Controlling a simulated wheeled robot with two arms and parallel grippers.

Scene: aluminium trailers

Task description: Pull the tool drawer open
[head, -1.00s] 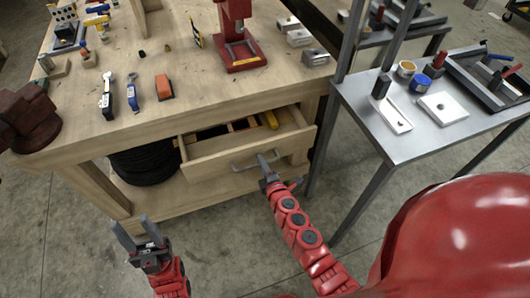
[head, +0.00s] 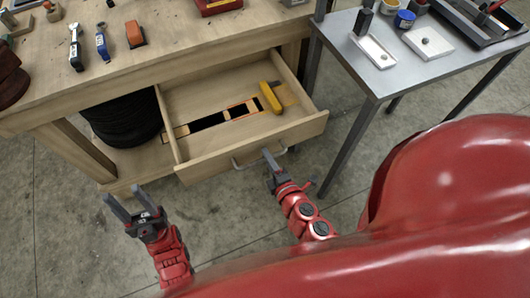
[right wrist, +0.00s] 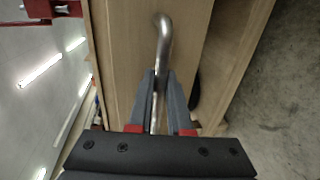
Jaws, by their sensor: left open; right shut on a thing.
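The wooden tool drawer (head: 250,139) under the workbench is pulled well out, and its inside shows in the head view. A yellow-handled tool (head: 270,97) and dark slots lie in it. The drawer's metal bar handle (head: 258,161) is on its front; it also shows in the right wrist view (right wrist: 163,35). My right gripper (head: 271,164) is at the handle, and in the right wrist view its fingers (right wrist: 160,92) are closed around the bar. My left gripper (head: 131,205) is open and empty, in front of the bench and left of the drawer.
The wooden workbench (head: 165,62) holds several hand tools. A black tyre-like stack (head: 125,118) sits on its lower shelf, left of the drawer. A grey metal table (head: 385,85) with parts stands at the right. Bare concrete floor lies in front.

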